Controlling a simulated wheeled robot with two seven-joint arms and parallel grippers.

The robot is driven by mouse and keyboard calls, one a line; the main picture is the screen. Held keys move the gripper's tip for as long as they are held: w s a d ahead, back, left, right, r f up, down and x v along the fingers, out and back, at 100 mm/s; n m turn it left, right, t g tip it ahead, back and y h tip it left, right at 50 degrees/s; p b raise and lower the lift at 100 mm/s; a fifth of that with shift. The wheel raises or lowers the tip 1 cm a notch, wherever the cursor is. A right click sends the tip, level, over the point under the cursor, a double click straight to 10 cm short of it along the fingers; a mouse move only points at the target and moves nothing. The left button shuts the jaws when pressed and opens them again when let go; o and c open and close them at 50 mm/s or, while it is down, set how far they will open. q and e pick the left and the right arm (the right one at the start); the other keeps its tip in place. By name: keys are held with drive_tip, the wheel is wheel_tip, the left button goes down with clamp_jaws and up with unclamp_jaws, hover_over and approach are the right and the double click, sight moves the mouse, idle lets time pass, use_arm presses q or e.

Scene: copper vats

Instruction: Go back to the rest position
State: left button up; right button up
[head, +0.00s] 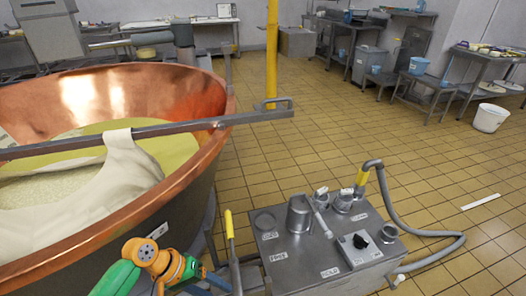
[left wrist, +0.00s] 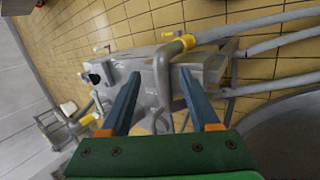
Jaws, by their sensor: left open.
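My left gripper (head: 205,279) is at the bottom of the head view, beside the outer wall of the copper vat and left of the grey metal box. Its green and orange arm comes in from the bottom edge. In the left wrist view its two blue fingers (left wrist: 160,92) stand apart with nothing between them. The grey box and metal pipes show beyond the fingers. My right gripper is in neither view.
A copper vat (head: 218,98) with a cloth (head: 125,165) over a bar fills the left. The grey box (head: 330,273) with knobs and a hose (head: 405,225) stands at the lower right. A yellow post (head: 272,50) rises behind. Tiled floor (head: 350,125) is open at centre right.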

use_arm(q)
drive_tip(key=s+d+f+m+t+y, duration=0.1)
drive_tip(key=s+d+f+m+y, duration=0.2)
drive_tip(key=s, duration=0.4)
drive_tip(key=s+a+r+t+y, duration=0.25)
drive_tip(key=s+a, duration=0.25)
drive_tip(key=a, duration=0.3)
wheel_tip(320, 180, down, 14)
drive_tip(key=s+g+p, duration=0.2)
drive_tip(key=s+a+f+m+y+p, duration=0.1)
drive_tip(key=s+a+f, duration=0.1)
drive_tip(key=s+f, duration=0.7)
drive_tip(key=s, duration=0.2)
drive_tip(key=shift+s+g+p, duration=0.35)
drive_tip(key=shift+p, duration=0.05)
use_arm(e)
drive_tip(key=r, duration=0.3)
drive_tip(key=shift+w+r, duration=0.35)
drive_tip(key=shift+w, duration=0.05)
use_arm(q)
drive_tip(key=shift+d, duration=0.1)
